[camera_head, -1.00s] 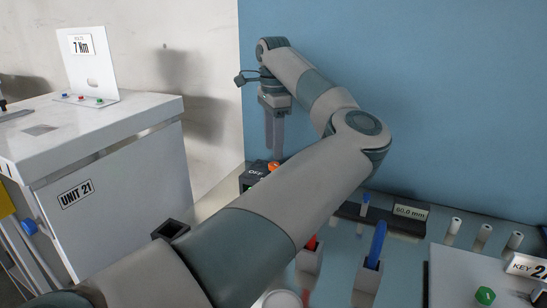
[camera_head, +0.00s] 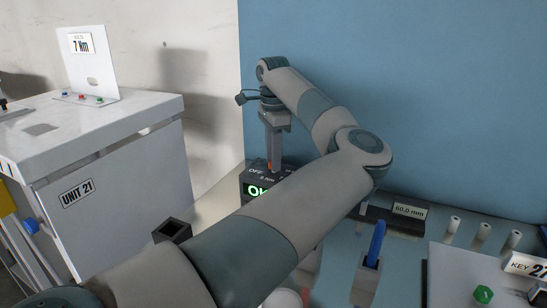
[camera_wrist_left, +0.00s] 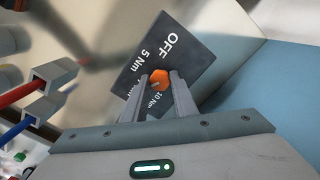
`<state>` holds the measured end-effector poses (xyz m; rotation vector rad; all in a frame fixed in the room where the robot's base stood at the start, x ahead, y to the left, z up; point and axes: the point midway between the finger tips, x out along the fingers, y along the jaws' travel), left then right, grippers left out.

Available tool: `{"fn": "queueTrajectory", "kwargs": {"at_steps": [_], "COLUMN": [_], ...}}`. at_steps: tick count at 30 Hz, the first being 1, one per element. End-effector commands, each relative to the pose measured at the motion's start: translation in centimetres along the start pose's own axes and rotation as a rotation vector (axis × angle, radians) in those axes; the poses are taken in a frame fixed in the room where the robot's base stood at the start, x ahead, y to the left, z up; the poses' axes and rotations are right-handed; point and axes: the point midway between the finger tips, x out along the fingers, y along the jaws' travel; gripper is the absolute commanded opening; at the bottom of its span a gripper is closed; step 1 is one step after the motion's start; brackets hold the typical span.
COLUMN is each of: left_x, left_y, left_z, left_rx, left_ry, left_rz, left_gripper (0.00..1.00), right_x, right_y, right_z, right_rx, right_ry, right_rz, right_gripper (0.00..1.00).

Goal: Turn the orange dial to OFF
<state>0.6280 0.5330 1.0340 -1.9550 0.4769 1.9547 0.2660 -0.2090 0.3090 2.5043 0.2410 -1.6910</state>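The orange dial (camera_wrist_left: 158,79) sits on a dark box face (camera_wrist_left: 185,70) marked OFF, 5 Nm and 10 Nm in the left wrist view, with another mark partly hidden. I cannot tell which mark it points to. In the head view only a sliver of orange (camera_head: 269,165) shows beside my left fingers, on the dark box (camera_head: 247,178) with a green OK display (camera_head: 256,190). My left gripper (camera_head: 275,165) points down at the dial. In the left wrist view its fingers (camera_wrist_left: 157,75) stand apart, one on each side of the dial; contact is unclear. My right gripper is out of view.
A blue wall panel (camera_head: 440,110) rises close behind. My left arm crosses the bench and hides part of it. A blue rod in a holder (camera_head: 376,245), a 60.0 mm gauge (camera_head: 409,211) and several white pegs (camera_head: 483,232) stand to the right. UNIT 21 cabinet (camera_head: 130,185) stands left.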

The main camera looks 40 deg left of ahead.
Motion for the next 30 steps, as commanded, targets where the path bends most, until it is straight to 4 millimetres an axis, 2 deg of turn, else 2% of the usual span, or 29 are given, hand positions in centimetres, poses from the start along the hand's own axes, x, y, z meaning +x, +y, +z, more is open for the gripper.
{"fn": "queueTrajectory", "kwargs": {"at_steps": [13,24,30], "left_x": [0.1,0.2,0.2], "left_y": [0.0,-0.1,-0.1], "left_z": [0.0,0.0,-0.1], "left_rx": [0.073,0.330,0.519], "left_ry": [0.000,0.000,0.001], "left_rz": [0.000,-0.002,-0.002], "left_gripper": [0.03,0.03,0.03], "right_x": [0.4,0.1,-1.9], "right_y": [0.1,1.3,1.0], "right_z": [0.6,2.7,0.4], "right_rx": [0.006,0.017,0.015], "right_ry": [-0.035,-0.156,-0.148], "right_rz": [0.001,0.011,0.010], "right_gripper": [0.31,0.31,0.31]}}
